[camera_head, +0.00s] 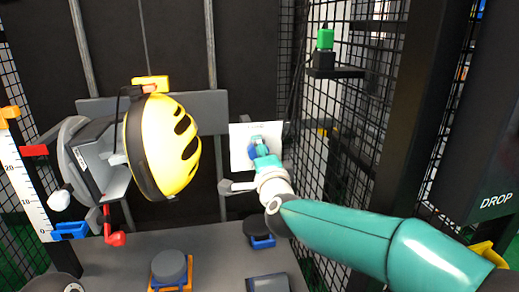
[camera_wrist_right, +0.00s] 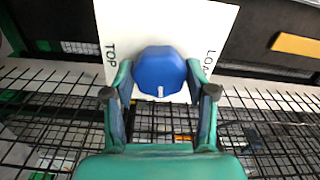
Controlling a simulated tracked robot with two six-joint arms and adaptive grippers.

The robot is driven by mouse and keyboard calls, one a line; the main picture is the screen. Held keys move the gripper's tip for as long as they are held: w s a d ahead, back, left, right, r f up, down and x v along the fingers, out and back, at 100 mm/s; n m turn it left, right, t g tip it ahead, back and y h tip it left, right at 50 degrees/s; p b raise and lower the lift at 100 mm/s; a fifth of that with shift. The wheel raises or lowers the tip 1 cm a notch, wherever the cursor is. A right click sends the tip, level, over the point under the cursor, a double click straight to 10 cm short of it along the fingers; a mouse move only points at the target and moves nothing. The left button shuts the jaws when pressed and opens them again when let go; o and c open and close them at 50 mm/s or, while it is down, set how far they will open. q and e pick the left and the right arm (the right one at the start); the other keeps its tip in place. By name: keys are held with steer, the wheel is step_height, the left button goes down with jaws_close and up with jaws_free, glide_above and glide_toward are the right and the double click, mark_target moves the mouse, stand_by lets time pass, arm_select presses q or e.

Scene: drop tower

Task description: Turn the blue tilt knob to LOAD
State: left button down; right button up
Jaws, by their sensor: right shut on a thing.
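The blue tilt knob (camera_wrist_right: 158,68) sits on a white plate (camera_wrist_right: 115,22) that carries the words TOP at left and LOAD at right in the right wrist view. A short white mark on the knob points toward the bottom of that view, at neither word. My right gripper (camera_wrist_right: 160,82) has one finger on each side of the knob and is shut on it. In the head view, my right gripper (camera_head: 260,155) reaches the white plate (camera_head: 240,135) and partly covers the knob (camera_head: 253,151).
A yellow helmet (camera_head: 165,147) on a grey holder hangs left of the plate. Black wire mesh (camera_head: 310,170) stands close to the right of my right gripper. A grey base (camera_head: 215,262) with dark round pieces lies below. A ruler (camera_head: 22,185) stands far left.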

steer(key=shift+s+a+f+n+p, duration=0.15)
steer(key=shift+n+p, duration=1.1)
steer(key=shift+n, duration=1.45)
steer(key=shift+w+d+f+n+p, duration=0.15)
steer(key=shift+n+p, duration=1.05)
steer(key=shift+n, duration=1.5)
steer(key=shift+s+a+f+n+p, duration=0.15)
steer(key=shift+n+p, duration=1.1)
steer(key=shift+n, duration=1.45)
steer(key=o, duration=1)
steer(key=shift+o, duration=0.8)
steer(key=shift+r, duration=0.25)
